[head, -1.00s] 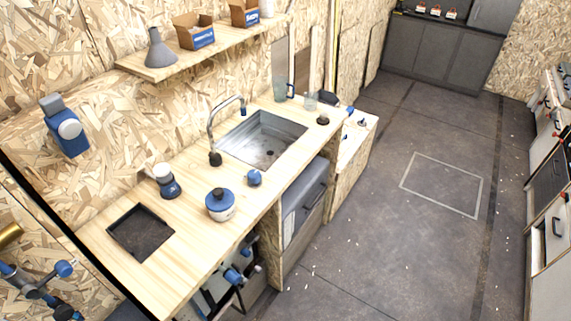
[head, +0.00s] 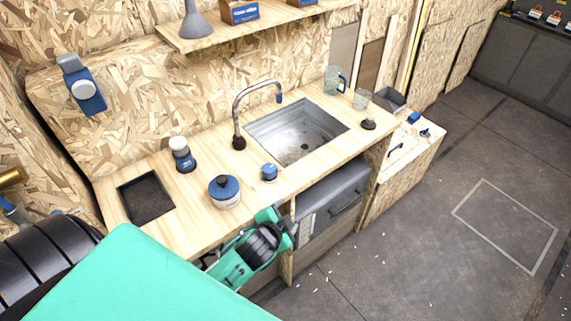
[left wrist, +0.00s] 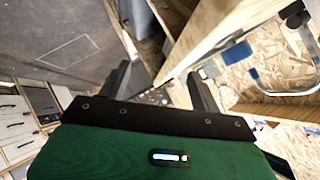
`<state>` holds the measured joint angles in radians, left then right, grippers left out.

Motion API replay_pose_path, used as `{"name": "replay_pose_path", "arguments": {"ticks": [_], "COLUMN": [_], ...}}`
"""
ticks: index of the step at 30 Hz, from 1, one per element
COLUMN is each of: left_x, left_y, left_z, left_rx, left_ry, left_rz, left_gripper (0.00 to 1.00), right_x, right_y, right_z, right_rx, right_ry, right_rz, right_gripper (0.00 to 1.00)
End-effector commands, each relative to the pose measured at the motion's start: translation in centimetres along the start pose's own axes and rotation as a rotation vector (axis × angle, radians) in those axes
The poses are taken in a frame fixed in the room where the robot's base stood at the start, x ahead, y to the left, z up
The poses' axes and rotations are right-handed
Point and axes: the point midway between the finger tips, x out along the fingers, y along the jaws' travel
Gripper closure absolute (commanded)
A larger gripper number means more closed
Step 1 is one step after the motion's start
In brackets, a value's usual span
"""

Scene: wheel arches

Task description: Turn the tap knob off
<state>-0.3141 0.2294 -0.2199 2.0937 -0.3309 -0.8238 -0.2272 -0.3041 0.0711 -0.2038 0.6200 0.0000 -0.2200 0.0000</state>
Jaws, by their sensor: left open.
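The metal tap (head: 258,93) rises in a gooseneck behind the steel sink (head: 297,130) and ends in a blue tip. A small dark knob-like part (head: 239,142) sits at its base; its turn position is too small to tell. In the left wrist view the tap (left wrist: 262,89) shows upside down at the right, apart from the fingers. My left gripper (head: 287,226) is at the counter's front edge, below and in front of the sink and partly hidden by its own wrist. Its two fingers (left wrist: 160,82) are spread, with nothing between them. My right gripper is not in view.
On the wooden counter (head: 185,225) stand a blue-lidded pot (head: 224,192), a small blue item (head: 269,172) and a blue-and-white jar (head: 182,154). Glass jugs (head: 335,79) stand beyond the sink. A shelf (head: 250,28) overhangs the back. The floor at right is clear.

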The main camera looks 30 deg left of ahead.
Motion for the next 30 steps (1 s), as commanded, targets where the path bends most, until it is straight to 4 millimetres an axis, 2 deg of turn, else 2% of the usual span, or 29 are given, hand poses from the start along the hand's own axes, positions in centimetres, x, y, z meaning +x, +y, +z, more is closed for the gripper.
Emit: {"name": "replay_pose_path", "arguments": {"ticks": [3,8,12,15,19,21,24,28,30], "left_x": [1.0,1.4,0.5,-0.8,-2.9,-3.9,-4.8,-4.8,-4.3], "left_y": [-2.3,-5.5,-8.0,-8.8,-8.3,-7.5,-6.1,-4.4,-3.9], "left_z": [-3.1,-8.6,-15.0,-19.6,-24.2,-25.8,-27.0,-26.7,-25.7], "left_rx": [0.122,0.34,0.62,0.868,1.205,1.394,1.669,2.038,2.24], "left_ry": [0.116,0.308,0.528,0.701,0.914,1.023,1.173,1.36,1.459], "left_rz": [-0.086,-0.234,-0.413,-0.557,-0.735,-0.823,-0.932,-1.033,-1.058], "left_gripper": [0.36,0.36,0.36,0.36,0.36,0.36,0.36,0.36,0.36], "right_x": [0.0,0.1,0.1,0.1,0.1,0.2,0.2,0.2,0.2], "right_y": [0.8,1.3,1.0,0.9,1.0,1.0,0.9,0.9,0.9], "right_z": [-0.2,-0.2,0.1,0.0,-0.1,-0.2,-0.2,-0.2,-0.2], "right_rx": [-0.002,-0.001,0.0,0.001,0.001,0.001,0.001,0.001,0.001], "right_ry": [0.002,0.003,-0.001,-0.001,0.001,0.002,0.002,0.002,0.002], "right_rz": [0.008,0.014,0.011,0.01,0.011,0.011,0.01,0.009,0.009], "right_gripper": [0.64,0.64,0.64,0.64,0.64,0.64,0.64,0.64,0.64]}}
